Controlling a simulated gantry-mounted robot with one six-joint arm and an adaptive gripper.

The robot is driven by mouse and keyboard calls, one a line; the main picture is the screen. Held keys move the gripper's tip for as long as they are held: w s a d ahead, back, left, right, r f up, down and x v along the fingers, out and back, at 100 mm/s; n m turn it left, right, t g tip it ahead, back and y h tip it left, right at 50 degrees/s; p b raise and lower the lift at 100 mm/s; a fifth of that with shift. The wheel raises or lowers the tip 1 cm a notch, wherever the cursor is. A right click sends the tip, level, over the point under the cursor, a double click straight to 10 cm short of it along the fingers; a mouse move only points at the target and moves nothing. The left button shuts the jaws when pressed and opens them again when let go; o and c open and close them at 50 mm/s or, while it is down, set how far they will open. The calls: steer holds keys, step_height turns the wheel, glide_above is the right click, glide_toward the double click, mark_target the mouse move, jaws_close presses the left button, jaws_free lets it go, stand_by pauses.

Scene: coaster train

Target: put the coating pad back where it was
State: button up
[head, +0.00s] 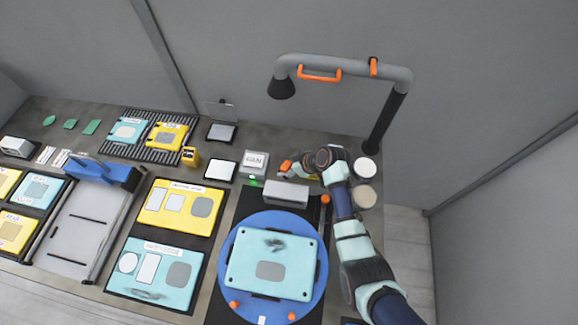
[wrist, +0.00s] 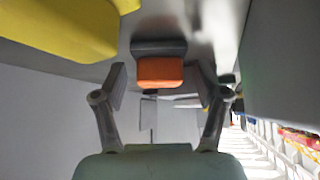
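A small block with an orange face and a dark grey back, which may be the coating pad, shows in the wrist view (wrist: 160,71). An orange piece also shows in the head view (head: 286,167), at the tip of my arm. My gripper (wrist: 162,88) is open, with one finger on each side of the block. A gap shows between each finger and the block. I cannot tell whether the block is between the fingertips or just beyond them. In the head view, the wrist hides much of my gripper.
A blue turntable (head: 230,270) carries a light-blue plate (head: 270,250). A lamp post (head: 385,125) rises behind my arm, near round pots (head: 364,168). A yellow body (wrist: 70,28) is close in the wrist view.

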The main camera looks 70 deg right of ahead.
steer(key=shift+r, duration=0.3)
steer(key=p+v, duration=0.2)
steer(key=v, duration=0.9)
steer(key=shift+s+r, duration=0.25)
steer(key=shift+s, duration=0.1)
steer(key=shift+a, duration=0.1)
steer(key=w+a+r+n, duration=0.1)
steer(key=w+a+r, duration=0.5)
steer(key=w+a, duration=0.6)
steer(key=a+r+t, duration=0.1)
steer(key=a+r, duration=0.4)
steer(key=a, duration=0.5)
steer(key=w+a+r+t+y, duration=0.1)
steer(key=a+r+t, duration=0.1)
steer(key=a+r, duration=0.3)
steer(key=w+a+r+n+t, duration=0.1)
steer(key=a+r, duration=0.4)
steer(key=a, duration=0.9)
steer(key=shift+w+a+r+t, duration=0.2)
steer(key=shift+a+r+t, duration=0.15)
steer(key=shift+t, duration=0.35)
